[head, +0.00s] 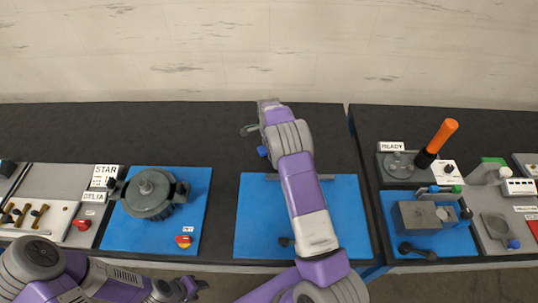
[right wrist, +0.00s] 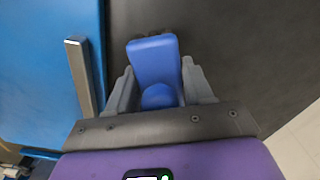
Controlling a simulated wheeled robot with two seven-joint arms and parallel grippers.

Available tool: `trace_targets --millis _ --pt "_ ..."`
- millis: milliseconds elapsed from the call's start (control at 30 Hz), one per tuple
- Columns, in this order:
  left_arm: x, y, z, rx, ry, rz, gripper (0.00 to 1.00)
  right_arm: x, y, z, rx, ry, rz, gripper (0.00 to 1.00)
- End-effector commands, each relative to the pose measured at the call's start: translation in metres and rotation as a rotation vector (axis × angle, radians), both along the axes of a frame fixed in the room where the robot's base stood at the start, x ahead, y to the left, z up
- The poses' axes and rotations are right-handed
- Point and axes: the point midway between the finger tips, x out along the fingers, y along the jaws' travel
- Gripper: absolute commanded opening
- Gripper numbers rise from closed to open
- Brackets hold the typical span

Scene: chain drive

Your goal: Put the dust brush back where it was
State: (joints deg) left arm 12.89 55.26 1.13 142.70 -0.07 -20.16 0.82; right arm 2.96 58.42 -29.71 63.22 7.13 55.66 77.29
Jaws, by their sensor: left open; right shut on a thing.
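The dust brush (right wrist: 155,62) has a blue body and sits between the two grey fingers of my right gripper (right wrist: 160,95) in the right wrist view. A dark part shows at its far end. In the head view a small blue bit of the brush (head: 262,152) shows beside my right gripper (head: 250,130), over the dark bench behind the middle blue mat. The rest is hidden by my wrist. My left gripper (head: 192,289) is open and empty at the bottom, in front of the bench edge.
The middle blue mat (head: 255,210) has a grey bar (right wrist: 78,75) along its back edge and a small dark knob. A grey motor (head: 149,194) stands on the left mat. Switch panels lie far left and right; an orange handle (head: 442,137) stands up at right. The back bench is clear.

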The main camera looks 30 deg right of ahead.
Motion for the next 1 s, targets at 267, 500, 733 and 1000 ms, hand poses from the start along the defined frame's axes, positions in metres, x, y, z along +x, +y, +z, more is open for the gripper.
trace_targets --millis 267,500,733,1000 --pt "0.000 0.000 0.001 0.000 0.000 0.000 0.43 -0.001 0.000 -0.033 0.001 0.002 0.001 0.23" --pt "0.000 0.000 0.001 0.000 0.000 0.000 0.43 0.000 0.000 -0.038 0.001 -0.002 0.001 0.23" --pt "0.000 0.000 -0.004 0.000 0.000 0.000 0.43 0.000 0.000 -0.043 0.001 -0.001 0.002 0.54" --pt "0.000 0.000 -0.003 0.000 0.000 0.000 0.43 0.000 0.000 -0.042 0.000 -0.001 0.001 0.77"
